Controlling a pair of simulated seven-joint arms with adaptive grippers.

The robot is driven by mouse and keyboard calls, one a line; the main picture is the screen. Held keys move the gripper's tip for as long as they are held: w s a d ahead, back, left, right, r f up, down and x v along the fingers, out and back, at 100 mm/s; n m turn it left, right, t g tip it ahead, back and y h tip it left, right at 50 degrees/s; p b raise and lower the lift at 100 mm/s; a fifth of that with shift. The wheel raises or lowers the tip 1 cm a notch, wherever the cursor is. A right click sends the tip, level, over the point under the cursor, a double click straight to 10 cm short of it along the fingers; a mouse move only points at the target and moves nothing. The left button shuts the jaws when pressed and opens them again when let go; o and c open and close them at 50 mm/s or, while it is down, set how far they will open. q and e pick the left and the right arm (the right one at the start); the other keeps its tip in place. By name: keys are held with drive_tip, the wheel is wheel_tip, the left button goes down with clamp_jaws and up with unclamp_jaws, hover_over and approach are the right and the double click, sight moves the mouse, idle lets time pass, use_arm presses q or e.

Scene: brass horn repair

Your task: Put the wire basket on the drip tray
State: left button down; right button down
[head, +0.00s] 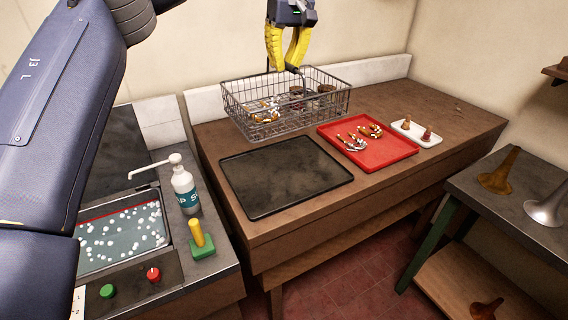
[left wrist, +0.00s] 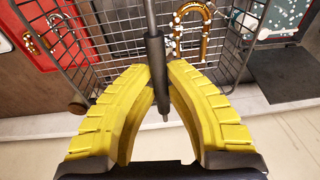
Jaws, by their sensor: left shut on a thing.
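The wire basket (head: 240,108) is a dark mesh box with brass parts and dark round pieces inside. In the head view it is behind the drip tray (head: 320,184), a flat dark tray with a raised black rim. I cannot tell whether the basket touches the bench. My left gripper (head: 291,68), with yellow fingers, is above the basket, shut on its dark upright handle. The left wrist view shows the fingers (left wrist: 160,88) around the handle's sleeve, with basket mesh (left wrist: 76,60) beyond. My right gripper is not in view.
A red tray (head: 398,156) with brass parts sits right of the drip tray, beside a small white tray (head: 405,127). A sink with a pump bottle (head: 186,190) and a yellow-handled tool (head: 197,233) is at left. The drip tray is bare.

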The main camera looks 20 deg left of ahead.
use_arm(q)
wheel_tip(320, 180, down, 20)
drive_tip(key=c, duration=1.5)
unclamp_jaws()
drive_tip(key=shift+r, duration=0.1)
drive_tip(key=r, duration=0.4)
drive_tip(key=d+r, duration=0.1)
drive_tip(key=r, duration=0.7)
drive_tip(key=shift+s+d, duration=0.25)
drive_tip(key=shift+f, duration=0.1)
